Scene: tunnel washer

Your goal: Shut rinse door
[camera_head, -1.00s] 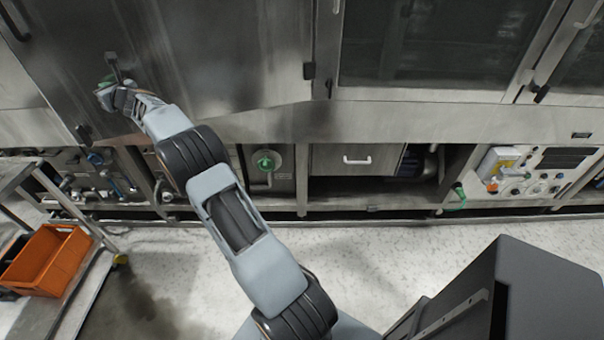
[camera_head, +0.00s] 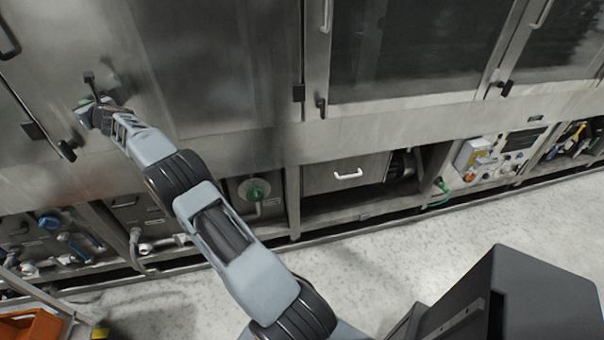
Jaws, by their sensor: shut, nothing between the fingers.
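The likely rinse door (camera_head: 205,60) is the plain steel panel at upper left, left of the windowed doors. It appears flush or nearly flush with the washer front; I cannot tell whether a thin gap is left.
Windowed doors (camera_head: 415,45) are to the right. An orange crate (camera_head: 30,328) is at lower left. The pale floor in front is clear.

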